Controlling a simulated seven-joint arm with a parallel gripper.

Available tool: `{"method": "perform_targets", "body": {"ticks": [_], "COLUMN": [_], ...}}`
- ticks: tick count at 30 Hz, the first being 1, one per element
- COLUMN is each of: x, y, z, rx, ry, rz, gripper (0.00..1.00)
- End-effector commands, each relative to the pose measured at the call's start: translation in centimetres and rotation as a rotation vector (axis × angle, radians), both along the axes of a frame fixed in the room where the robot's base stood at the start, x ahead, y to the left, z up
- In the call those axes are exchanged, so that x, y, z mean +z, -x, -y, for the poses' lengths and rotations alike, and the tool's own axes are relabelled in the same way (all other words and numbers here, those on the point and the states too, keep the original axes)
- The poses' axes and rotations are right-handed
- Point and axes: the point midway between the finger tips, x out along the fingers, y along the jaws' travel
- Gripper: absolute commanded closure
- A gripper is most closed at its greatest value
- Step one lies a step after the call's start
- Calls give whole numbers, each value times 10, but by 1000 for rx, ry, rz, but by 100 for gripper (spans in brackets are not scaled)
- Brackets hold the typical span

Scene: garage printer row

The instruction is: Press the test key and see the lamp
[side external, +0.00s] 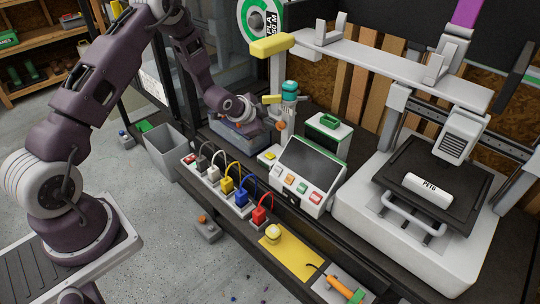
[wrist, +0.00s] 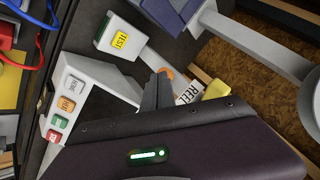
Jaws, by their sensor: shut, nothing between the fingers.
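The test key, a yellow button marked TEST (wrist: 120,40), sits on a small white block with a green edge in the wrist view. In the side view the yellow key (side external: 268,156) is just left of the printer's console. My gripper (side external: 275,126) is shut and empty, above and behind the key, near a post with a teal top (side external: 289,88). In the wrist view my gripper (wrist: 163,76) is apart from the key, which lies up and left of its fingertips. I cannot pick out the test lamp for sure or tell whether it is lit.
The console (side external: 309,168) has a dark screen and several coloured buttons, close to the key. A power strip (side external: 240,207) with several coloured plugs and looping cables runs along the bench edge. A grey bin (side external: 172,152) stands left. The printer (side external: 420,215) fills the right.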

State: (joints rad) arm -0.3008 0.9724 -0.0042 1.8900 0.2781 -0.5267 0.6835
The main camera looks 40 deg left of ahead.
Motion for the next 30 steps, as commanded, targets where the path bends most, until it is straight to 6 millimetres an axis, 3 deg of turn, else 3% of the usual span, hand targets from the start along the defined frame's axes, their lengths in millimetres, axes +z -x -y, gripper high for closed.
{"method": "perform_targets", "body": {"ticks": [13,30], "x": [-9,-83], "y": [0,0], "z": [0,0], "rx": [-4,-3], "ry": [-1,0], "rz": [1,1], "gripper": [100,100]}}
